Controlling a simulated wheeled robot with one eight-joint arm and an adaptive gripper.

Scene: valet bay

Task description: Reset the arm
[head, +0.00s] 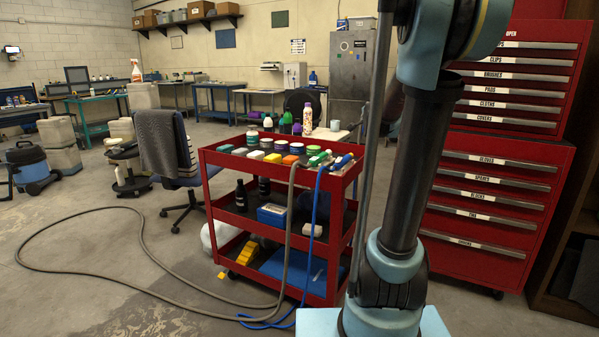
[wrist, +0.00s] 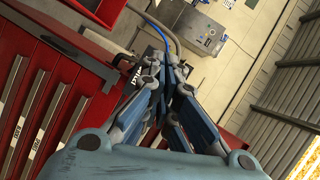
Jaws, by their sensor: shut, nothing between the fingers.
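My gripper (wrist: 170,68) shows in the wrist view, its blue and grey fingers drawn together at the tips with nothing between them. It points toward a pale wall and the grey metal cabinet, which appear tilted there. In the head view my arm stands upright at the right of centre, in front of the red drawer cabinet (head: 492,190); the gripper itself is out of that view. The red drawers (wrist: 40,110) lie to the left of the gripper in the wrist view. I cannot tell the distance between gripper and drawers.
A red three-tier cart (head: 278,235) with bottles, coloured blocks and brushes stands left of my arm. A grey hose (head: 120,209) and a blue hose (head: 300,290) trail over the floor. A swivel chair (head: 183,180) stands behind the cart. Floor at front left is mostly clear.

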